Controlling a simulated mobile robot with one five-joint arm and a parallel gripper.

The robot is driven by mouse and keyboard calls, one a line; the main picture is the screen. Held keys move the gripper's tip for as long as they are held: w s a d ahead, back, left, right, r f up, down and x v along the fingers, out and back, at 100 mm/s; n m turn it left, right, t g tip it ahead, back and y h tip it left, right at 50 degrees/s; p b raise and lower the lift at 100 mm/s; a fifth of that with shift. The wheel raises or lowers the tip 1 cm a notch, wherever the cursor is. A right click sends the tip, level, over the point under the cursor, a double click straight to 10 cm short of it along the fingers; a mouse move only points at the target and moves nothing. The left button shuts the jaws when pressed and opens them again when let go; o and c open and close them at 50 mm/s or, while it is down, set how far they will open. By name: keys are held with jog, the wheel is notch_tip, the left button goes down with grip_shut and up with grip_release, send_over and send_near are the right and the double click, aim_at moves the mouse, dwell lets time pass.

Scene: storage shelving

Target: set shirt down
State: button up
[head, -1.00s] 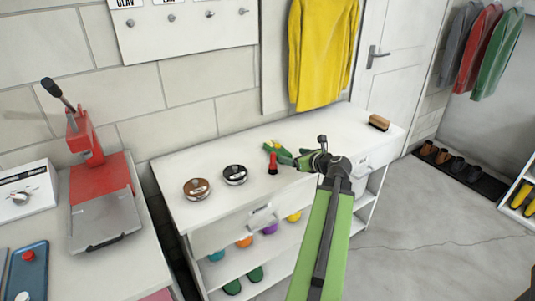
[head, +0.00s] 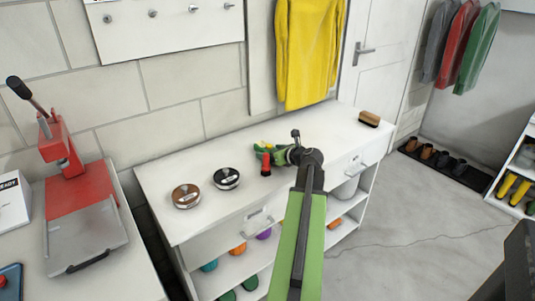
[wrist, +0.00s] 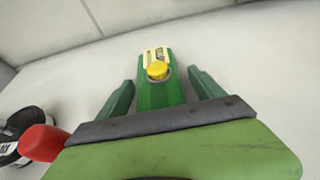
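A yellow long-sleeved shirt (head: 309,50) hangs on the wall behind the white cabinet (head: 325,130) in the head view. My gripper (head: 282,155) is low over the cabinet top and holds no shirt. In the wrist view my gripper (wrist: 160,95) is open, its two green fingers apart. A green object with a yellow knob and a pale label (wrist: 153,92) lies between the fingers, with gaps visible on both sides. My gripper partly hides this green and yellow object (head: 265,148) in the head view.
A red-topped item (head: 265,164) stands beside my gripper. Two round tins (head: 186,196) (head: 227,178) are left of it, and a brown brush (head: 369,118) is at the right end. A red press (head: 75,185) stands on the left table. Cabinet top between gripper and brush is clear.

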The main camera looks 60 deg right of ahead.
aim_at(271, 150)
jog(key=c, duration=1.6)
notch_tip(271, 150, up, 4)
jog(key=p, duration=0.4)
jog(key=shift+r, duration=0.15)
jog(key=s+r+p, duration=0.2)
jog(key=s, duration=0.1)
jog(key=s+d+r+p, duration=0.1)
jog(key=s+r+p, duration=0.1)
jog(key=s+p, duration=0.1)
jog(key=s+r+p, duration=0.2)
jog(key=s+r, duration=0.1)
jog(key=s, duration=0.2)
jog(key=shift+s+d, duration=0.25)
